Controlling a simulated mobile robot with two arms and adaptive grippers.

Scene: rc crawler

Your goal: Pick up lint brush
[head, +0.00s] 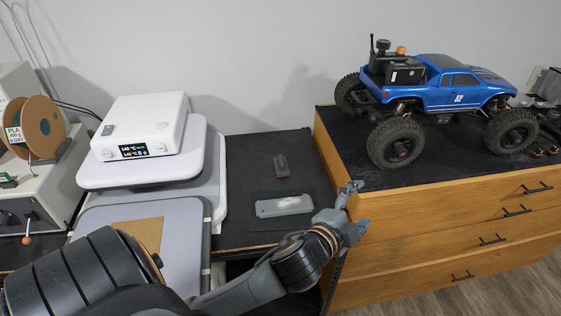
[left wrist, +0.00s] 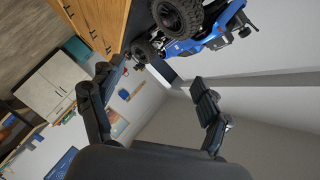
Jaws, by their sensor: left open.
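A small dark grey piece with a red end (head: 281,166), which looks like the lint brush, lies on the black bench top between the white machine and the wooden drawers. My left gripper (head: 356,208) is in front of it and to its right, beside the drawer cabinet's left edge. It is open and empty, apart from the brush. In the left wrist view its two fingers are spread (left wrist: 150,76), and the brush does not show there. My right gripper is in neither view.
A flat light grey piece (head: 284,206) lies on a dark mat nearer my arm. A white machine with a display (head: 140,128) stands left. A blue RC crawler (head: 452,92) stands on the wooden drawer cabinet (head: 430,225) at right, which rises above the bench.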

